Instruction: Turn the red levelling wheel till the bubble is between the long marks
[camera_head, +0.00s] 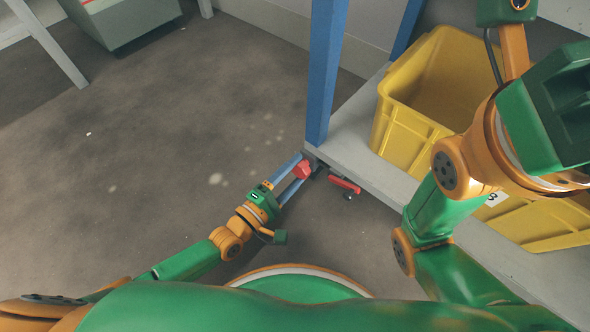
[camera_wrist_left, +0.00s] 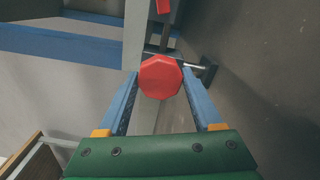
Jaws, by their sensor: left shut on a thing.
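The red levelling wheel (camera_head: 301,169) is a small faceted knob at the lower corner of the grey shelf unit, beside the blue post. My left gripper (camera_head: 297,172) reaches it from the lower left and is shut on it. In the left wrist view the red wheel (camera_wrist_left: 160,77) sits between the two blue fingertips, one on each side. I cannot make out the level, its bubble or its long marks in either view. My right arm fills the right of the head view, but its gripper does not show.
A red bar (camera_head: 344,184) sticks out under the shelf edge, just right of the wheel. A yellow crate (camera_head: 408,140) stands on the grey shelf (camera_head: 345,140). Blue posts (camera_head: 324,70) rise from the shelf.

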